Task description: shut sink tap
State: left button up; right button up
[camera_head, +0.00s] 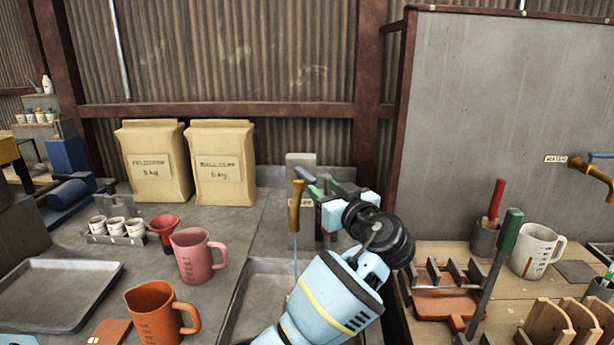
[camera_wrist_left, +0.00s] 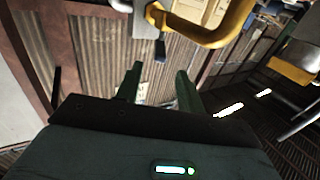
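A brass sink tap (camera_head: 296,206) rises in front of a grey post at the back of the sink (camera_head: 235,305). A thin pale stream, which looks like water, falls from its spout. My left gripper (camera_head: 313,187) is right beside the tap, at its upper right, and partly covers it. In the left wrist view the tap's curved spout (camera_wrist_left: 212,36) crosses the top, with a small dark lever-like part (camera_wrist_left: 160,50) hanging beside it. The two green fingers (camera_wrist_left: 158,88) stand apart with nothing visible between them. Whether they touch the tap is unclear. My right gripper is not in view.
A pink jug (camera_head: 198,257) and an orange jug (camera_head: 158,312) stand left of the sink. Two paper sacks (camera_head: 224,165) stand behind. At right, a wooden bench holds a rack (camera_head: 443,300), a white mug (camera_head: 536,252) and another brass tap (camera_head: 592,174) above it.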

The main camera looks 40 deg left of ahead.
aim_at(314, 181)
pick_arm(q)
jog(key=shift+a, duration=0.1)
jog(key=shift+w+a+r, duration=0.1)
jog(key=shift+w+a, duration=0.1)
jog(key=shift+a, duration=0.1)
jog(key=p+x, duration=0.1)
jog(key=x, duration=0.5)
jog(key=shift+w+a, duration=0.2)
jog(key=shift+a, duration=0.2)
grip_shut()
